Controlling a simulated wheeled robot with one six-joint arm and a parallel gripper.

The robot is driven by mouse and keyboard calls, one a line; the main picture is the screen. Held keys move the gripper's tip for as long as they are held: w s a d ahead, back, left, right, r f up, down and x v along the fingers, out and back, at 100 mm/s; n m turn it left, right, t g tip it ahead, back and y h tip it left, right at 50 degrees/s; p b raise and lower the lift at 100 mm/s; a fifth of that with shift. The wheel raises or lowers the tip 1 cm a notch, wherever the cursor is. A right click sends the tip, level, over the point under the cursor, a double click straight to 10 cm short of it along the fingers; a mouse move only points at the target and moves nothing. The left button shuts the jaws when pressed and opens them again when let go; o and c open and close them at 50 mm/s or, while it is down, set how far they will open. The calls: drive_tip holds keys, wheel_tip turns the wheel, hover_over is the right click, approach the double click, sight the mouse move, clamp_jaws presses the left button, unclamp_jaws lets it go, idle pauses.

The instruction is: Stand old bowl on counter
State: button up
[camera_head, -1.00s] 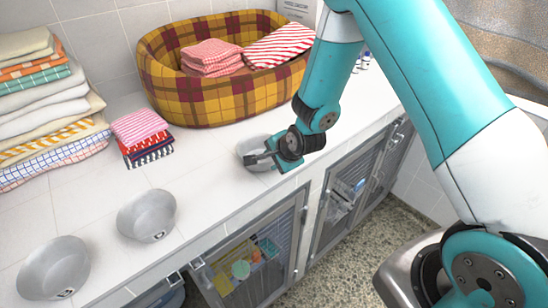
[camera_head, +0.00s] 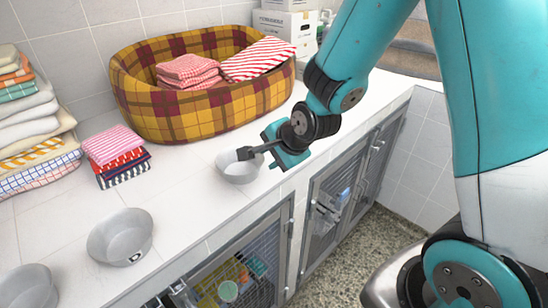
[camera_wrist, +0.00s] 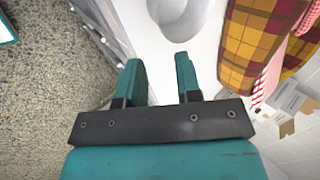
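One bowl (camera_head: 238,170) is by the basket near the front edge, one (camera_head: 120,238) is at the left, and one (camera_head: 28,288) is cut off at the lower left corner. I cannot tell which is the old one.
A plaid basket (camera_head: 200,112) with folded towels stands behind the bowl. A small folded towel stack (camera_head: 118,155) and a tall stack (camera_head: 30,125) are at the left. Cage doors (camera_head: 235,275) are below the counter edge. White boxes (camera_head: 285,25) stand behind the basket.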

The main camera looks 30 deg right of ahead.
drive_tip(key=s+a+r+n+g, duration=0.2)
drive_tip(key=s+a+r+n, duration=0.1)
drive_tip(key=s+n, duration=0.4)
drive_tip(key=s+a+r+n+g+y, duration=0.1)
drive_tip(key=s+a+r+n+g, duration=0.2)
drive_tip(key=s+r+n, duration=0.2)
drive_tip(key=s+a+r+n+g+y, duration=0.1)
drive_tip(key=s+r+n, duration=0.4)
drive_tip(key=s+n, duration=0.5)
drive_tip(key=shift+s+a+g, duration=0.4)
drive_tip(key=shift+a+g, duration=0.3)
drive_tip(key=shift+a, duration=0.3)
